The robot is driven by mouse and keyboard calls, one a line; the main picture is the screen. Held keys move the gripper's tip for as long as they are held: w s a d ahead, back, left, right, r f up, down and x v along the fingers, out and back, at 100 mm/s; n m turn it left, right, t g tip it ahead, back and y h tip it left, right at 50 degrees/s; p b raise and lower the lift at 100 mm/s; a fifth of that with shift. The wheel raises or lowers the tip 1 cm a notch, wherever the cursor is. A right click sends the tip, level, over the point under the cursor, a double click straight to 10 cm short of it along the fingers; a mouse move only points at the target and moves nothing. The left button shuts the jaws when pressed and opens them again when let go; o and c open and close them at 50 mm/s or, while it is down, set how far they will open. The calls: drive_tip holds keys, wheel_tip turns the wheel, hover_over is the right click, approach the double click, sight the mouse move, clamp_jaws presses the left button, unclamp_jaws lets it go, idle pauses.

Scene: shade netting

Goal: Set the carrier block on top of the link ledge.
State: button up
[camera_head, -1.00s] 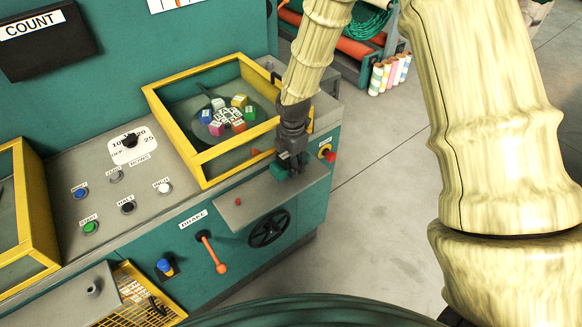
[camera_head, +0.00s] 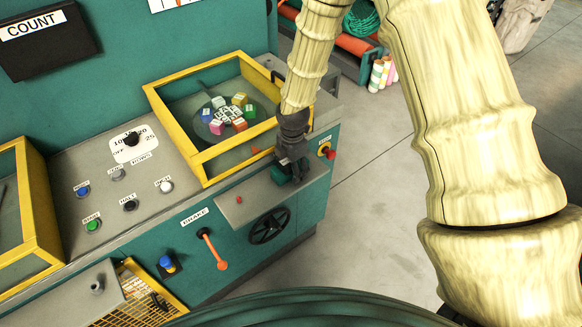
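A grey ledge (camera_head: 254,200) juts from the front of the teal machine; I take it for the link ledge. A small dark teal block (camera_head: 281,175) shows at the tip of my gripper, at the ledge's far right end; I take it for the carrier block. My gripper (camera_head: 292,171) points down over that end, with its dark fingers right against the block. The fingers partly hide the block, so I cannot tell whether they grip it or whether it touches the ledge.
A yellow-framed window (camera_head: 212,118) with several coloured cubes stands behind the ledge. A small red knob (camera_head: 239,199) sits on the ledge's left part. A black handwheel (camera_head: 270,226) and an orange brake lever (camera_head: 214,250) are on the front below. Open floor lies to the right.

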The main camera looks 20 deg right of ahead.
wheel_tip(320, 180, up, 12)
drive_tip(key=b, duration=0.3)
drive_tip(key=shift+s+r+b, duration=0.15)
drive_tip(key=shift+s+b, duration=0.05)
drive_tip(key=shift+b, duration=0.2)
idle(0.4)
